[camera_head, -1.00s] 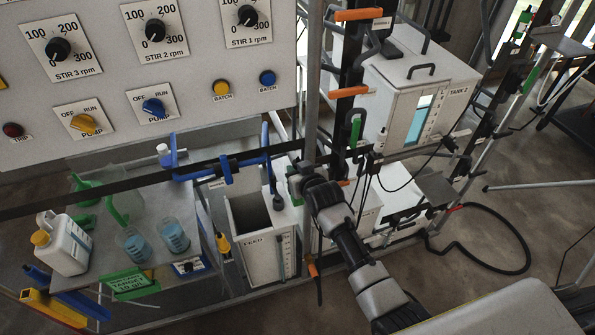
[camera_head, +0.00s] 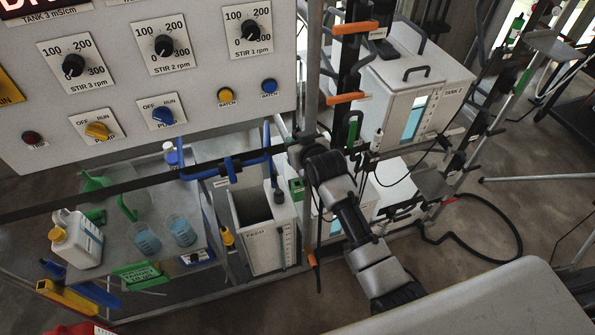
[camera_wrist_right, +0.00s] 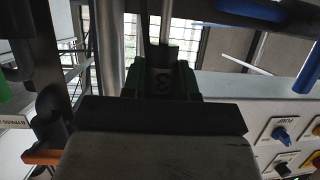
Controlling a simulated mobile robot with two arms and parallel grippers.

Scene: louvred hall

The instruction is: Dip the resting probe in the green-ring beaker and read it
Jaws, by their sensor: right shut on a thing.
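Two clear beakers with blue liquid, a left beaker (camera_head: 146,243) and a right beaker (camera_head: 182,234), stand on the low bench at the left. I cannot make out which has a green ring. My right gripper (camera_head: 303,152) is by the upright metal post, far to the right of the beakers. In the right wrist view its jaws (camera_wrist_right: 162,80) are shut on a dark piece marked 3 (camera_wrist_right: 165,80), with a metal rod rising above it. I cannot tell whether this is the probe. My left gripper is not in view.
A small meter-like box (camera_head: 195,258), a green sign (camera_head: 138,273) and a white jug (camera_head: 76,240) are by the beakers. The control panel (camera_head: 200,90) and a dark rail (camera_head: 120,188) cross above the bench.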

